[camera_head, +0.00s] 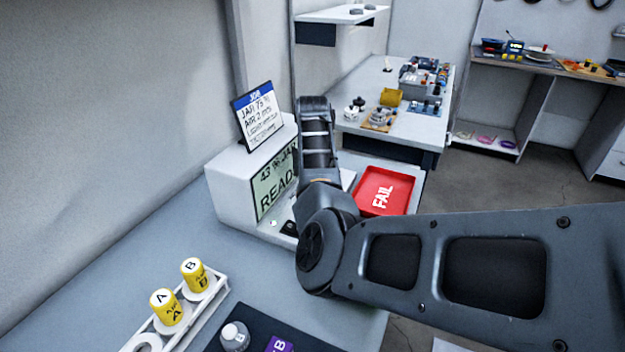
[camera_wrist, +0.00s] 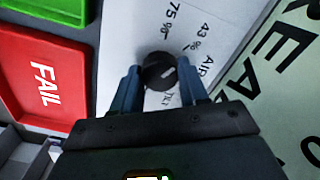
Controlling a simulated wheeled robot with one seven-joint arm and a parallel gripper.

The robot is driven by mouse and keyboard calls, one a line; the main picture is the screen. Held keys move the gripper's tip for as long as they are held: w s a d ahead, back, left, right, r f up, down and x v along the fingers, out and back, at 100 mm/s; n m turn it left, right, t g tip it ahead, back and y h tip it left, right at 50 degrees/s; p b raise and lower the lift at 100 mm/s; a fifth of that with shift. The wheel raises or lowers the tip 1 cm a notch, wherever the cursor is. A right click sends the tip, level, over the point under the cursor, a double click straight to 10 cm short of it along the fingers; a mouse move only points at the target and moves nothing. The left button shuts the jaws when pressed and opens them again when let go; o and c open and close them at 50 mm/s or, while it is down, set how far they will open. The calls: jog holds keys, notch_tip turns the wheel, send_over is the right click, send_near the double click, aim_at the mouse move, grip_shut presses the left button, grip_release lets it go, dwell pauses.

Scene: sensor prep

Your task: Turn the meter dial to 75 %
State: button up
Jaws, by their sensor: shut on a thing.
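The meter (camera_head: 228,190) is a white box on the bench, with a pale green display (camera_head: 272,186) whose first line appears to read 43 % JAR. Its black round dial (camera_wrist: 158,72) with a short white pointer mark shows in the wrist view, on a white panel printed with 75 %, 43 % and AIR. The pointer slants up and right; I cannot tell exactly which label it meets. My gripper (camera_wrist: 160,78) is shut on the dial, one blue finger on each side. In the head view my arm hides the dial and fingers.
A job card (camera_head: 258,115) stands on the meter. A red FAIL tray (camera_head: 372,207) lies beside it, and a green tray (camera_wrist: 60,8) shows in the wrist view. Yellow jars A (camera_head: 166,308) and B (camera_head: 194,274) stand in a white rack at the front left.

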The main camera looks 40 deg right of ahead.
jog(key=n, duration=0.3)
jog(key=shift+n, duration=0.3)
jog(key=shift+r+n, duration=0.1)
jog(key=shift+n, duration=1.8)
jog(key=o, duration=1.1)
jog(key=shift+c, duration=0.2)
jog(key=shift+r+b, duration=0.4)
jog(key=shift+r, duration=3.5)
